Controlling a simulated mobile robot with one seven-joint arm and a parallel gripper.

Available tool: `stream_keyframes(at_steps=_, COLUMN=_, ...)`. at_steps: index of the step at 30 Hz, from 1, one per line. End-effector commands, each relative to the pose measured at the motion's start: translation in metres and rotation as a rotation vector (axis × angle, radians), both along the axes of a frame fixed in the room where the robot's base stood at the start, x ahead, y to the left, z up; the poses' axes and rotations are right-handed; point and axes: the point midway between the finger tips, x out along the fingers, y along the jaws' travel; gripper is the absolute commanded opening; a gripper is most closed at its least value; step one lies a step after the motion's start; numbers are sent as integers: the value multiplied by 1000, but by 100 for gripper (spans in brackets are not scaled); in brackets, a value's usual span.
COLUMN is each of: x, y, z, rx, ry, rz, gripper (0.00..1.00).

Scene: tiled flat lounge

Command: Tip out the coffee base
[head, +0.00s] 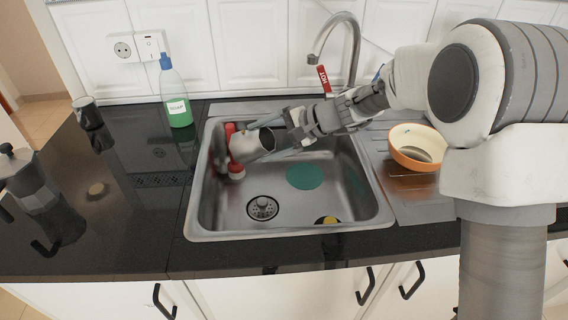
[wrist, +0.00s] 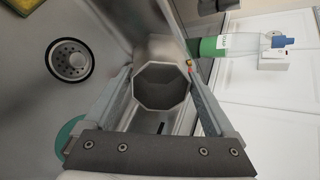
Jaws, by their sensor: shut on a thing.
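The coffee base (head: 245,149), a grey metal eight-sided cup, is held over the left part of the sink (head: 345,215). The head view shows my gripper (head: 270,133) reaching in from the right. The other moka pot part (head: 35,188) stands on the counter at far left.
The drain (head: 263,208) and a teal disc (head: 304,176) are on the sink floor. A soap bottle (head: 176,95), tap (head: 352,45) and orange bowl (head: 417,147) surround the sink.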

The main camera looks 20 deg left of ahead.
Motion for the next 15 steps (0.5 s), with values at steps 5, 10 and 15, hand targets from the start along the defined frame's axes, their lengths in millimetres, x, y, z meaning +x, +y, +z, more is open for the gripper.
stream_keyframes(at_steps=5, x=0, y=-1, z=-1, rx=26, ry=2, rz=1, gripper=17)
stream_keyframes(at_steps=10, x=1, y=-1, z=0, rx=48, ry=5, rz=0, gripper=17)
stream_keyframes(at_steps=15, x=0, y=-2, z=1, rx=71, ry=7, rz=1, gripper=17)
